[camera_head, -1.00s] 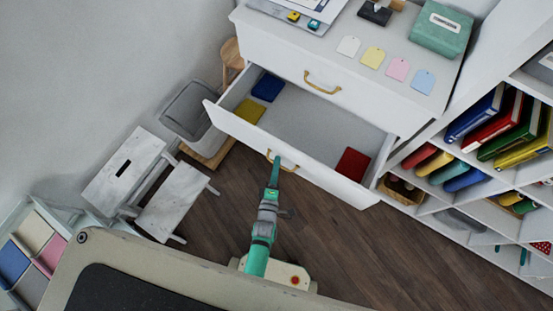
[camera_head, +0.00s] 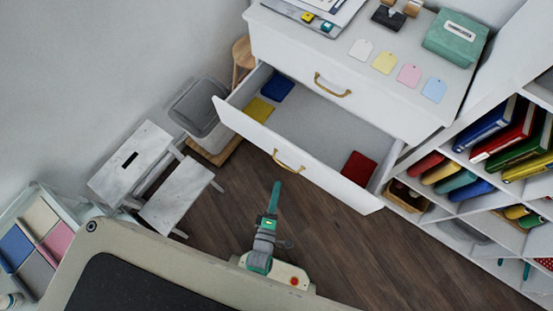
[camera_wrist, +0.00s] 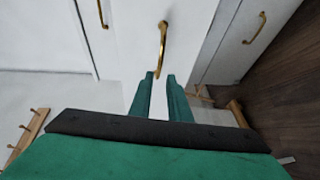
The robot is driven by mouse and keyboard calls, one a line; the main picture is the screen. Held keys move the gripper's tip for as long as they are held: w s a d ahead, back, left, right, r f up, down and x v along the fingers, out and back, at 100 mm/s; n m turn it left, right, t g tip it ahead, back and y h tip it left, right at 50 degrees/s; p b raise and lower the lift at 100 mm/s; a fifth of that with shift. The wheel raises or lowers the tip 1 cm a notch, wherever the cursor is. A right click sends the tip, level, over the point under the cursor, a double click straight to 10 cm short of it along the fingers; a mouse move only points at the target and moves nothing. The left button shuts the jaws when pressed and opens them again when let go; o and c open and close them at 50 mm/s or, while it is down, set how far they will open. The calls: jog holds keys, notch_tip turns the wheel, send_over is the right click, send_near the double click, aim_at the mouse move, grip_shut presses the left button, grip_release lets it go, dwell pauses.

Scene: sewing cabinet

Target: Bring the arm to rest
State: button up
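My gripper (camera_head: 276,186), with green fingers, is in front of the white cabinet's lower drawer (camera_head: 240,124). The drawer is pulled out and its brass handle (camera_head: 288,161) is just beyond my fingertips, apart from them. In the wrist view my gripper (camera_wrist: 161,76) shows two green fingers with a gap between them and nothing held. A brass handle (camera_wrist: 162,45) on a white front lies ahead of the fingertips. The upper drawer (camera_head: 290,60) is shut. Blue and yellow pieces lie at the open drawer's left end, a red one (camera_head: 358,168) at its right.
A white step stool (camera_head: 180,195) and a grey bin (camera_head: 200,110) stand to the left. White shelves (camera_head: 440,150) with books and rolled cloths stand to the right. A green box (camera_head: 456,36) and several tags lie on the cabinet top. Wood floor around my gripper is clear.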

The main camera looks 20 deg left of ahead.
dwell(0.3)
jog(key=s+d+r+m, duration=0.3)
jog(key=r+m, duration=0.3)
jog(key=r, duration=0.2)
jog(key=s+d+r+m+h, duration=0.1)
jog(key=s+d+r+m, duration=0.2)
jog(key=s+r+m, duration=0.2)
jog(key=s+d+r+m+g+h, duration=0.1)
jog(key=s+d+r+m, duration=0.2)
jog(key=r+m, duration=0.4)
notch_tip(320, 180, up, 4)
jog(key=shift+s+r+m, duration=0.25)
jog(key=shift+s+m, duration=0.15)
jog(key=shift+s, duration=0.4)
jog(key=shift+a, duration=0.15)
